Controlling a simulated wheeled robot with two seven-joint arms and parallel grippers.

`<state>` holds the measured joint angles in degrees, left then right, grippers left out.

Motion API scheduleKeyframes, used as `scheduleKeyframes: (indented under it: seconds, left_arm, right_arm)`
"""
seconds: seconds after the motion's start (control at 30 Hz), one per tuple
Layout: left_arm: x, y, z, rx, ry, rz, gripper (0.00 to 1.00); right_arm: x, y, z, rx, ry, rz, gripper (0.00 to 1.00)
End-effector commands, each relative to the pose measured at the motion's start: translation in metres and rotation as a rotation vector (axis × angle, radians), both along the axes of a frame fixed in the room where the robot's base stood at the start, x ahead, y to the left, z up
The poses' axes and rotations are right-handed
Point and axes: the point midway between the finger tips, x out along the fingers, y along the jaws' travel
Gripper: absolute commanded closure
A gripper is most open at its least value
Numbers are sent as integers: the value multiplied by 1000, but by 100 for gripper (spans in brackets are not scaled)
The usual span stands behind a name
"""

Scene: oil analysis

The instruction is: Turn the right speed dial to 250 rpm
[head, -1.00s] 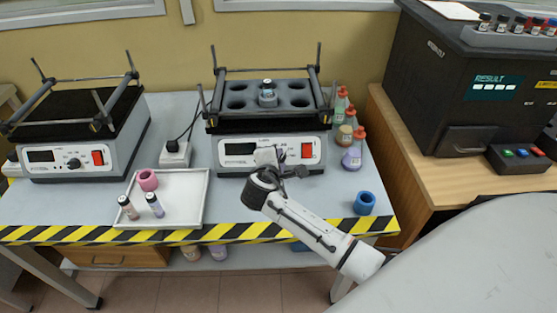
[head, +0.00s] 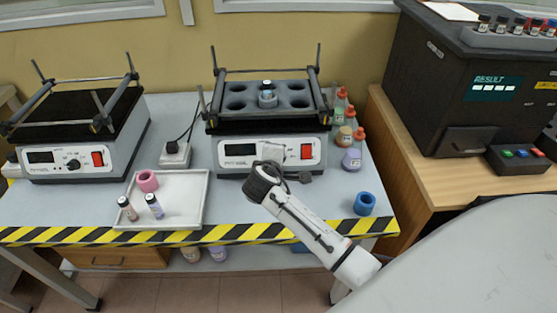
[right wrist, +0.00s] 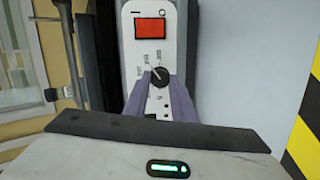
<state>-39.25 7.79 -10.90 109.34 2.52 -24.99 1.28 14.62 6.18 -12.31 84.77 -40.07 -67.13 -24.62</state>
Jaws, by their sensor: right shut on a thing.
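The right shaker (head: 222,160) stands at the middle of the bench, with a display and a red switch (head: 307,152) on its white front panel. My right gripper (right wrist: 160,82) is at this panel, its two fingers shut around the black speed dial (right wrist: 160,74). Small printed marks surround the dial in the right wrist view; they are too blurred to read. In the head view my right wrist (head: 265,182) hides the dial. The shaker's display (head: 240,150) is dark and I cannot read a number. My left gripper is not in view.
A vial (head: 267,92) stands in the shaker's rack. The left shaker (head: 70,160) and a white tray (head: 180,210) with two vials and a pink ring are to the left. Bottles (head: 352,157) and a blue ring (head: 365,203) are to the right.

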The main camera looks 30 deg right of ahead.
Motion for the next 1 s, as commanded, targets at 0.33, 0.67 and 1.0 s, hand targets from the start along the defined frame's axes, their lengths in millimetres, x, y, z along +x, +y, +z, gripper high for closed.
scheduleKeyframes:
  seconds: [0.33,0.67,1.0]
  left_arm:
    - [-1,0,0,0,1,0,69]
    - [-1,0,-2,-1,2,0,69]
    - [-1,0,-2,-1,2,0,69]
  right_arm:
    - [0,0,-1,-1,2,0,58]
    - [-8,8,5,0,1,2,58]
    - [-46,46,41,2,1,2,58]
